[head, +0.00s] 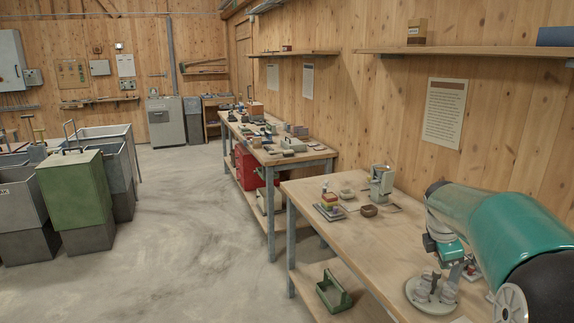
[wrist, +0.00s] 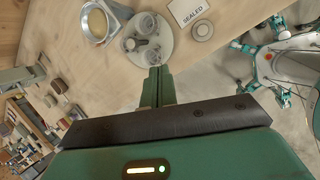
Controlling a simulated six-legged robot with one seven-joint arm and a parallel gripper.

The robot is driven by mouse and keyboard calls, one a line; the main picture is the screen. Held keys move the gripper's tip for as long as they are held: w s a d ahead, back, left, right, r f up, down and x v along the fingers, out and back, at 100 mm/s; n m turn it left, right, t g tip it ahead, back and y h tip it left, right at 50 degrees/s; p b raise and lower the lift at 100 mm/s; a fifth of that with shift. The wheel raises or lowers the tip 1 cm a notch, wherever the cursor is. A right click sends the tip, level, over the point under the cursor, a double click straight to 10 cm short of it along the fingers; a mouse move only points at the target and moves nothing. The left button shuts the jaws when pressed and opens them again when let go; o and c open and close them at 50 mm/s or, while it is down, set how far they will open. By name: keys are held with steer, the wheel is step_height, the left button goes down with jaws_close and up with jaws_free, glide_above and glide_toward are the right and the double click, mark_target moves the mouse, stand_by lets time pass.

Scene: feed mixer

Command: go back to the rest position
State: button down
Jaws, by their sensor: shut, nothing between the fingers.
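My teal and white arm reaches in from the right in the head view. My gripper (head: 456,276) is small there and partly hidden, over the near workbench (head: 400,232) beside a round grey plate (head: 418,302) with small jars on it. In the wrist view my gripper (wrist: 158,72) has its two dark green fingers together with nothing between them.
A metal container (wrist: 84,25) with pale contents stands beside the plate. A card reading SEALED (wrist: 188,12) and a round grey piece (wrist: 202,31) lie nearby. A small brown bowl (head: 369,211) and a grey device (head: 381,182) stand farther back. Concrete floor (head: 190,230) is open at left.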

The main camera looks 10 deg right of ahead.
steer(key=s+a+r+m+t+y, duration=0.1)
steer(key=s+a+r+m, duration=0.3)
steer(key=a, duration=0.4)
steer(key=s+a+r+m+t, duration=0.1)
steer(key=s+a+m, duration=0.2)
steer(key=s+a, duration=0.35)
steer(key=s+a+f+m+t+y, duration=0.1)
steer(key=s+a+f+m+y, duration=0.2)
steer(key=s+a+m, duration=0.6)
steer(key=s+a, duration=0.4)
steer(key=a, duration=0.1)
steer(key=shift+s+f, duration=0.2)
